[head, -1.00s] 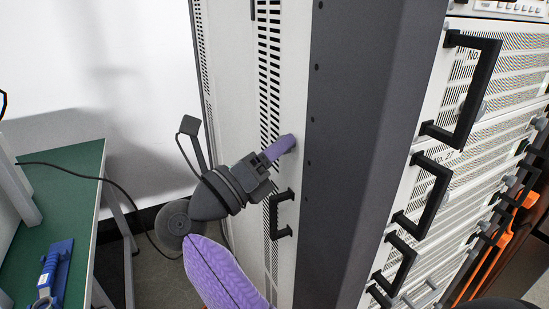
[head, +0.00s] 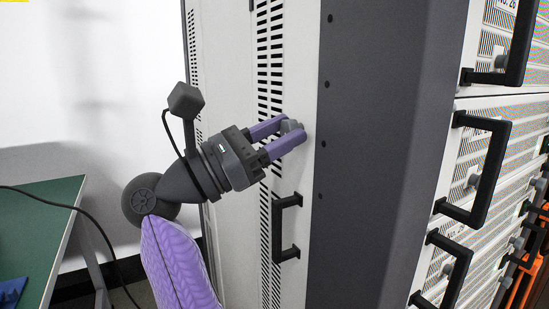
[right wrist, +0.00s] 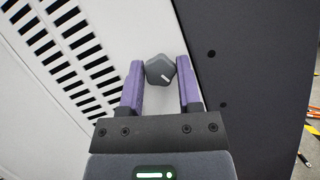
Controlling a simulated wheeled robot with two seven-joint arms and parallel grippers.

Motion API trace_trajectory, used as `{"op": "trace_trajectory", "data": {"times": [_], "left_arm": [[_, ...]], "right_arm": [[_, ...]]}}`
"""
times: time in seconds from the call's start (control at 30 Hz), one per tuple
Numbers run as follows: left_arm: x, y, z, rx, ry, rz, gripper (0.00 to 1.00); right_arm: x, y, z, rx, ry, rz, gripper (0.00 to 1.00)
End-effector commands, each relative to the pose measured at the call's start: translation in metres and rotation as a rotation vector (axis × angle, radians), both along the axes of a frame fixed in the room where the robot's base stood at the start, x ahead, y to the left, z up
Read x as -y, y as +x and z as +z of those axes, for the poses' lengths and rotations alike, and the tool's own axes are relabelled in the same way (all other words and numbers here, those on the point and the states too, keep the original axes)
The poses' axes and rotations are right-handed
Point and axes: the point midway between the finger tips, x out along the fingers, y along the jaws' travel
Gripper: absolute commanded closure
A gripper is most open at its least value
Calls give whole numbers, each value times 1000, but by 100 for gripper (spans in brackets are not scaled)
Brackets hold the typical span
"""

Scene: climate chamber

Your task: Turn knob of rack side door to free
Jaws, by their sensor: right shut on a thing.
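The rack side door (head: 232,60) is a pale vented panel with a black handle (head: 285,228). Its small grey knob (head: 291,126) sits above the handle, near the door's right edge. My right gripper (head: 288,132) has its purple fingers on either side of the knob and is shut on it. In the right wrist view, the knob (right wrist: 160,70) is a rounded grey shape with a short white mark, tilted up to the right, between the fingertips (right wrist: 160,77). My left gripper is out of view.
A dark rack post (head: 385,140) stands right of the door. Rack units with black handles (head: 490,165) are farther right. A green table (head: 35,225) with a cable across it is at left, before a white wall (head: 90,90).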

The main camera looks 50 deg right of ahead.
Motion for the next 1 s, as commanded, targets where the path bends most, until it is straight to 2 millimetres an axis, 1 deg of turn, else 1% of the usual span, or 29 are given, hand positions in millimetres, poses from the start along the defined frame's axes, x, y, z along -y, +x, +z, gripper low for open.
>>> {"op": "trace_trajectory", "data": {"times": [0.03, 0.1, 0.3, 0.5, 0.7, 1.0], "left_arm": [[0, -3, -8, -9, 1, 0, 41], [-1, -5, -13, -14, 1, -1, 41], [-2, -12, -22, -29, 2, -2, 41], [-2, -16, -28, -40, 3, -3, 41], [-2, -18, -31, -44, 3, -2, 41], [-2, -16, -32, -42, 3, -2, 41]], "right_arm": [[0, 2, -6, 36, -11, 1, 100], [0, 2, -5, 94, -29, 0, 100], [0, 2, -3, 242, -76, -1, 100], [1, 2, -1, 350, -109, -1, 100], [1, 2, -1, 415, -129, -1, 100], [1, 1, 0, 448, -140, 0, 100]]}}
